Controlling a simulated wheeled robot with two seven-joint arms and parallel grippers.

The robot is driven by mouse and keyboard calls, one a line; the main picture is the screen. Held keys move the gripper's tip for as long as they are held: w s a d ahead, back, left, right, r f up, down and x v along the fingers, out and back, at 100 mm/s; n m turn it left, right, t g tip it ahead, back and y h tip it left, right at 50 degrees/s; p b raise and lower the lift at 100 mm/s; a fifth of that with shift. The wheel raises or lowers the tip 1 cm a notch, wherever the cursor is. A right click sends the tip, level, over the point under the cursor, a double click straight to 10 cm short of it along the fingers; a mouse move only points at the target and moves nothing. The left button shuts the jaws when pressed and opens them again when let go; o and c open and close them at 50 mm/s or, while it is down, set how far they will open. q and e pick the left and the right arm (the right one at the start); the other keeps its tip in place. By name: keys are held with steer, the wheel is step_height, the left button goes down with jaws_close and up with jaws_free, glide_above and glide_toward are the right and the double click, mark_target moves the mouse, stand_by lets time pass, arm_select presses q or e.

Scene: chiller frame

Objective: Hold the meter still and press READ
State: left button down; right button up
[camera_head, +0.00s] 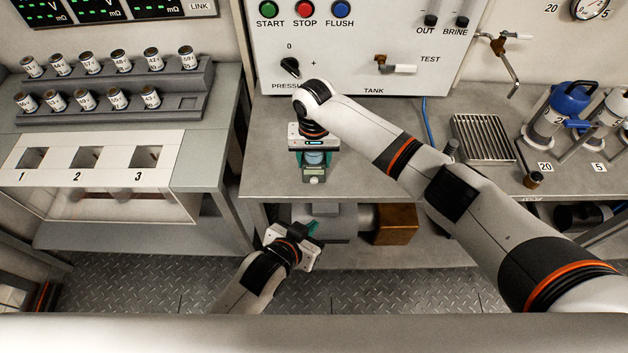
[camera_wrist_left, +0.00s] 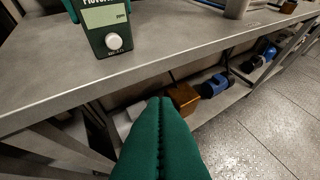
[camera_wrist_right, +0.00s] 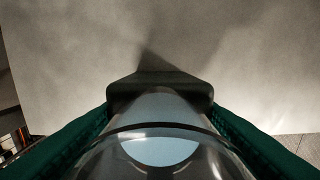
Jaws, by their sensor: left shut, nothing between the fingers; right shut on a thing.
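The meter (camera_head: 314,172) stands on the grey bench close to its front edge. It has a dark green body, a pale display and a round white button, clear in the left wrist view (camera_wrist_left: 107,32). My right gripper (camera_head: 313,156) comes from above and is shut on the meter, with one finger on each side. In the right wrist view a clear rounded part of the meter (camera_wrist_right: 160,145) sits between the green fingers. My left gripper (camera_head: 311,228) is shut and empty, in front of and below the bench edge, apart from the meter. Its green fingers (camera_wrist_left: 160,140) lie together.
The bench top (camera_head: 262,180) around the meter is clear. A brown box (camera_head: 396,224) sits on the shelf below. A control panel (camera_head: 350,45) rises behind. A metal grate (camera_head: 483,138) lies to the right, and a rack of vials (camera_head: 110,90) stands left.

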mark_target(314, 181)
arm_select(q)
steer(key=shift+w, duration=0.1)
arm_select(e)
steer(key=shift+s+f, duration=0.1)
arm_select(q)
steer(key=shift+w, duration=4.3)
steer(key=shift+w, duration=0.1)
steer(key=shift+w, duration=0.35)
steer(key=shift+w, duration=0.4)
steer(key=shift+s, duration=0.8)
